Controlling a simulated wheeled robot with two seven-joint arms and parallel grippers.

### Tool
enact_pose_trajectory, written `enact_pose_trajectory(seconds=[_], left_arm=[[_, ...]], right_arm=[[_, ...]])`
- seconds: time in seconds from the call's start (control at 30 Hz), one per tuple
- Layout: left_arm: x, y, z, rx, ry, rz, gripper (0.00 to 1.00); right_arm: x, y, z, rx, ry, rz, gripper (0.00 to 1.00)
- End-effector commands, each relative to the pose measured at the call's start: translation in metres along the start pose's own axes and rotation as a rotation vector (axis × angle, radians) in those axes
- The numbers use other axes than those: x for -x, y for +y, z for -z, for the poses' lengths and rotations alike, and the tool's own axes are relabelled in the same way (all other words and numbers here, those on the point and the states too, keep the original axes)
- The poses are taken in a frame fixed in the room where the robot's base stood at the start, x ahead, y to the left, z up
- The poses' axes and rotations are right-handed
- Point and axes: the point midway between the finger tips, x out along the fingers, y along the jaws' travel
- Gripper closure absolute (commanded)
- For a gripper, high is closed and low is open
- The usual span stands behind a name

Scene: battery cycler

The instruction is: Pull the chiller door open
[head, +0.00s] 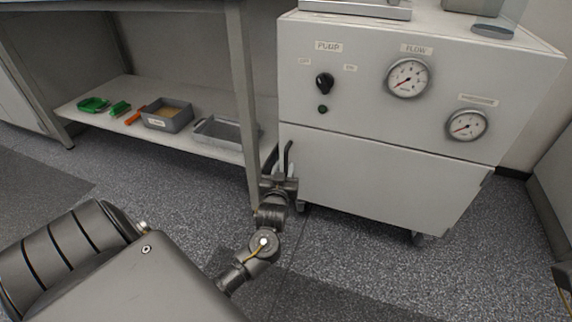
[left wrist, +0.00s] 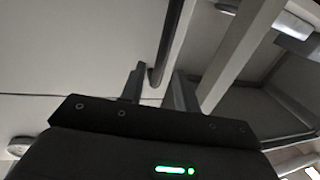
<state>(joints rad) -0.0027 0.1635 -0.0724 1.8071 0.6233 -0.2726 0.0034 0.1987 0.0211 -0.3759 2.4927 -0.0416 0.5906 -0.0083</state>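The chiller (head: 345,35) is a white cabinet with a pump knob and two gauges. Its lower front door (head: 385,185) looks shut, flush with the panel above. A dark upright bar handle (head: 289,157) is at the door's left edge. My left gripper (head: 281,178) is at the handle's lower part and hides some of it. In the left wrist view the two fingers (left wrist: 158,88) stand apart, with the lower end of the dark handle (left wrist: 155,75) showing between them. I cannot tell whether they touch it.
A bench leg (head: 243,95) stands close to the left of the handle and my gripper. A low shelf (head: 95,90) holds grey bins (head: 168,117) and green items (head: 93,104). Speckled floor in front of the door (head: 340,245) is clear. A cabinet stands at the right edge.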

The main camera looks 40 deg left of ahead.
Motion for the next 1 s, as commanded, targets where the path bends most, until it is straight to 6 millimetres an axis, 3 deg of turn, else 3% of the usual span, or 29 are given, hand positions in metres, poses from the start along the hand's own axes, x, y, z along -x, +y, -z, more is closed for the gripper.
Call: enact_pose_trajectory(seconds=[0.1, 0.3, 0.67, 0.9, 1.0], left_arm=[[-0.021, 0.0, -0.003, 0.0, 0.002, 0.001, 0.68], [-0.042, 0.0, -0.002, 0.0, 0.0, 0.0, 0.68], [-0.047, 0.0, 0.0, 0.0, -0.002, 0.0, 0.68], [-0.046, 0.0, -0.001, 0.0, -0.002, 0.0, 0.98], [-0.046, 0.0, -0.001, 0.0, -0.002, 0.0, 1.0]], right_arm=[[0.0, -0.006, 0.003, -0.016, 0.031, 0.016, 0.64], [-0.005, -0.013, 0.006, -0.033, 0.059, 0.035, 0.64], [-0.008, -0.015, 0.006, -0.037, 0.063, 0.04, 0.64], [-0.008, -0.014, 0.006, -0.037, 0.062, 0.04, 0.64], [-0.008, -0.014, 0.006, -0.037, 0.062, 0.039, 0.64]])
